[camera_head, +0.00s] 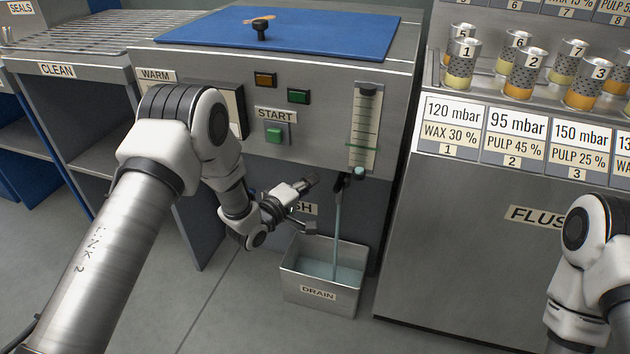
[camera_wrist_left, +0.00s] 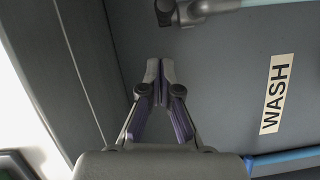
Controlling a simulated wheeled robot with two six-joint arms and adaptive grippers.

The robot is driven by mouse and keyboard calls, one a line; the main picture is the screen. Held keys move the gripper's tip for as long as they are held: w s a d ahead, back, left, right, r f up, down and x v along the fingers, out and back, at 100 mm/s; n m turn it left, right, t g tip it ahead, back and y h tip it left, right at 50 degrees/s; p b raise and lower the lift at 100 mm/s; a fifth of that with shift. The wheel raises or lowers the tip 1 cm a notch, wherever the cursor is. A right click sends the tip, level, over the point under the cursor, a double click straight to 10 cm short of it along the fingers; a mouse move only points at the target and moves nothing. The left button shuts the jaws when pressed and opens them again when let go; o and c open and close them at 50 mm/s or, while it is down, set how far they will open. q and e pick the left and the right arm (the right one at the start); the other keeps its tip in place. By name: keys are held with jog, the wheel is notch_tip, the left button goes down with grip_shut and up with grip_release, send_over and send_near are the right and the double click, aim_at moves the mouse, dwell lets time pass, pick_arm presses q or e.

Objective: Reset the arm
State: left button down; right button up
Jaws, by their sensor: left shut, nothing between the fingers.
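My left gripper (camera_head: 312,181) is shut and empty. It hangs in front of the lower recess of the grey machine, left of the spout (camera_head: 340,185) and above the drain bin (camera_head: 300,283). In the left wrist view its two fingertips (camera_wrist_left: 160,72) meet, with only dark panel behind them. A dark fitting (camera_wrist_left: 166,12) shows beyond the tips in that view. My left arm reaches in from the left, bent at the elbow. Part of my right arm shows at the lower right edge; its gripper is out of view.
A pale stream (camera_head: 337,230) runs from the spout into the bin, which holds liquid. A green START button (camera_head: 275,134) and a gauge (camera_head: 365,128) are on the machine front. Numbered sample cups stand on the right-hand cabinet (camera_head: 470,240). A WASH label (camera_wrist_left: 277,94) is on the panel.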

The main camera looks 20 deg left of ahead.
pick_arm(q)
jog(key=d+p+v, duration=0.1)
jog(key=p+v, duration=0.1)
jog(key=v, duration=0.7)
jog(key=s+d+f+m+g+y, duration=0.1)
jog(key=s+d+f+g+y, duration=0.15)
jog(key=s+f+g, duration=0.75)
jog(key=s+a+f+m+g+y, duration=0.1)
jog(key=s+a+f+m+g, duration=0.15)
jog(key=s, duration=0.55)
jog(key=s+a+f+m+g+y, duration=0.1)
jog(key=s+f+m+g+y, duration=0.2)
jog(key=s, duration=0.6)
jog(key=s+a+f+m+g, duration=0.1)
jog(key=s+a+f+m, duration=0.15)
jog(key=s+f, duration=0.4)
notch_tip(320, 180, up, 32)
jog(key=s+m+p, duration=0.1)
jog(key=s+p, duration=0.1)
jog(key=p, duration=2.8)
jog(key=shift+d+r+m+p, duration=0.2)
jog(key=shift+d+m+p, duration=0.15)
jog(key=shift+d+m, duration=0.05)
pick_arm(e)
notch_tip(320, 180, up, 34)
jog(key=shift+w+f, duration=0.15)
jog(key=shift+f, duration=0.05)
